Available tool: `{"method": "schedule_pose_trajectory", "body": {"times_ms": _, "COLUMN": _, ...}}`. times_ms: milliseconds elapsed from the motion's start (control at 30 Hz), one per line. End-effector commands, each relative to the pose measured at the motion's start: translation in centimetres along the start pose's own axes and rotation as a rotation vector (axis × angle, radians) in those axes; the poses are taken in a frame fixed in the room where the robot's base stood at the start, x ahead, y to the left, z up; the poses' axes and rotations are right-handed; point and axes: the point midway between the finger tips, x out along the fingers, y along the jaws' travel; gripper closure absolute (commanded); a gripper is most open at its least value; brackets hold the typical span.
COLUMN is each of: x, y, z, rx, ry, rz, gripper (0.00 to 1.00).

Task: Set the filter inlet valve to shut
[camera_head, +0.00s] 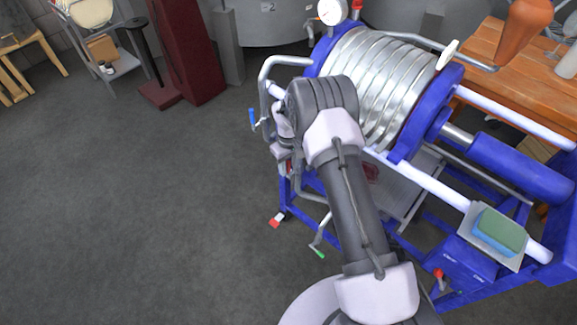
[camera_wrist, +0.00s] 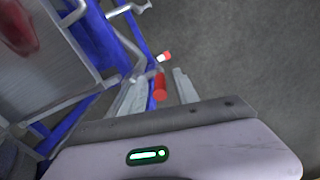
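The plate filter (camera_head: 375,85) has silver ribbed plates between blue end plates on a blue frame. A red valve handle (camera_wrist: 160,87) stands in the wrist view between the two fingers of my gripper (camera_wrist: 160,92). The fingers are apart, with a gap on the right of the handle; contact on the left is unclear. In the head view my arm mostly hides the gripper and this handle. A blue handle (camera_head: 253,119) sits on the pipe at the filter's left, and a green handle (camera_head: 320,252) hangs low. I cannot tell which handle is the inlet valve's.
A pressure gauge (camera_head: 331,11) stands above the filter. A sponge (camera_head: 500,231) lies on a small tray on the frame's right. A wooden table (camera_head: 520,75) is behind right. The floor on the left is clear.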

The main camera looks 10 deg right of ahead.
Motion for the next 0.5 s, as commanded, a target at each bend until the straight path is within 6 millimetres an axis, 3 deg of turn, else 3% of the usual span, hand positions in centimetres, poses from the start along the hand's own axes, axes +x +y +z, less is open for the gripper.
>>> {"method": "schedule_pose_trajectory", "body": {"times_ms": 33, "x": -0.01, "y": 0.0, "z": 0.0, "rx": 0.0, "ry": 0.0, "rz": 0.0, "gripper": 0.73}}
{"method": "schedule_pose_trajectory", "body": {"times_ms": 167, "x": -0.01, "y": -0.01, "z": 0.01, "rx": 0.0, "ry": 0.0, "rz": 0.0, "gripper": 0.98}}
{"method": "schedule_pose_trajectory", "body": {"times_ms": 500, "x": -0.01, "y": -0.01, "z": 0.02, "rx": 0.0, "ry": -0.001, "rz": 0.0, "gripper": 1.0}}
